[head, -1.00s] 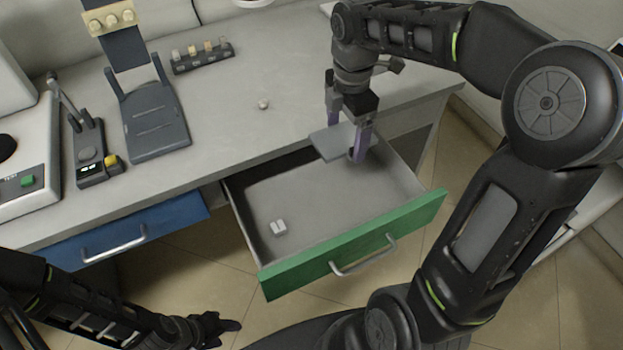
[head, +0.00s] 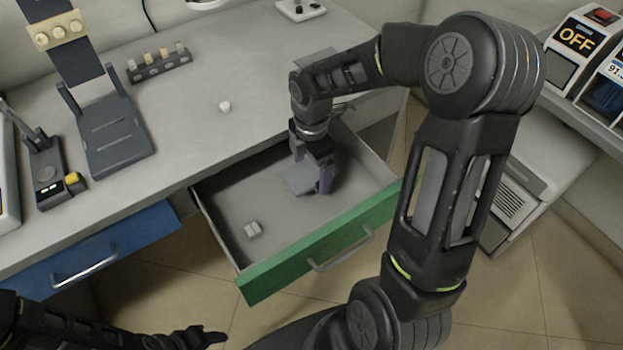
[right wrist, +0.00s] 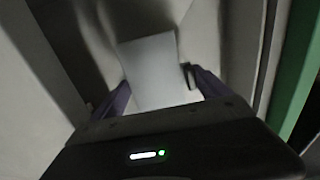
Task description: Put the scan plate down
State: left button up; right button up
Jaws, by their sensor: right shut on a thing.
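The scan plate (head: 299,180) is a flat grey plate, held low inside the open green-fronted drawer (head: 272,212), towards its back right. My right gripper (head: 312,182) reaches down into the drawer and is shut on the plate. In the right wrist view the plate (right wrist: 156,68) stands out pale between the two purple fingers (right wrist: 160,92). I cannot tell whether the plate touches the drawer floor. My left gripper (head: 205,338) is at the bottom edge of the head view, away from the drawer; its jaws are too dark to read.
The bench front is clear.

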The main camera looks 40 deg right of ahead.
aim_at(312, 174)
jog(key=shift+f+b, duration=0.3)
jog(key=shift+f, duration=1.95)
jog(key=shift+f, duration=0.15)
jog(key=o, duration=1.3)
